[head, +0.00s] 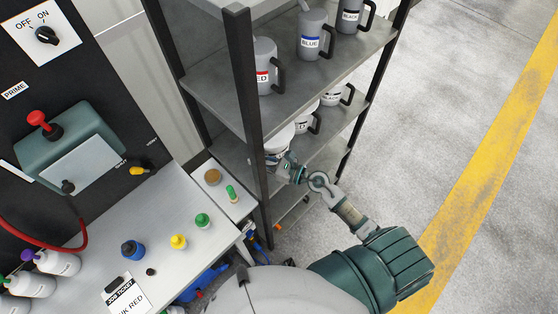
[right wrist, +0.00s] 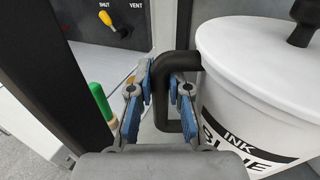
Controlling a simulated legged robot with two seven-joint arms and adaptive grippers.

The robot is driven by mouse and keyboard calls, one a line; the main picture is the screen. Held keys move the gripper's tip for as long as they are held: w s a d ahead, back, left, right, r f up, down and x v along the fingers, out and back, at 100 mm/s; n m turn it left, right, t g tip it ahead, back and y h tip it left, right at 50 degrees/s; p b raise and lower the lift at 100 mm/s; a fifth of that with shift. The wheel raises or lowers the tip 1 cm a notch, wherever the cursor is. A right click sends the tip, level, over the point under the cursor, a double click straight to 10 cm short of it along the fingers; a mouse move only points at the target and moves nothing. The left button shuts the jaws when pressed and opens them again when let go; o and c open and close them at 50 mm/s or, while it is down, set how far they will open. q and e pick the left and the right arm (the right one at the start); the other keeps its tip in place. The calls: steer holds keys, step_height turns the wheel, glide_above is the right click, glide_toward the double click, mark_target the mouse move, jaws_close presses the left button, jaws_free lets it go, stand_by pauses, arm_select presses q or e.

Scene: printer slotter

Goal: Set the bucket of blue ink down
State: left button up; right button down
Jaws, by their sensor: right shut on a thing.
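The bucket of blue ink (right wrist: 250,90) is white, with a white lid and a black label reading INK BLUE, at the right of the right wrist view. Its black handle (right wrist: 184,65) is between the blue-padded fingers of my right gripper (right wrist: 163,88), which is shut on it. My left gripper is not in view.
The dark rack post (head: 247,110) stands close to my right gripper. Several grey jugs (head: 310,35) stand on the upper shelf (head: 220,85). More white labelled containers (head: 307,122) stand behind on the level below. A white worktable (head: 150,215) with small coloured bottles is at left.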

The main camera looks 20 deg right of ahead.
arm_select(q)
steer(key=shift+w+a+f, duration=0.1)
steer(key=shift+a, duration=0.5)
arm_select(e)
steer(key=w+a+f, duration=0.1)
steer(key=a, duration=0.1)
steer(key=w+a+f, duration=0.1)
steer(key=w+f, duration=0.1)
steer(key=shift+w+a, duration=0.2)
steer(key=shift+a, duration=0.2)
steer(key=shift+f+b, duration=0.1)
steer(key=shift+b, duration=0.2)
steer(key=c, duration=1.4)
jaws_free()
steer(key=shift+f, duration=0.15)
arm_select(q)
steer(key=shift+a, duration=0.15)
arm_select(e)
steer(key=shift+s+d, duration=0.1)
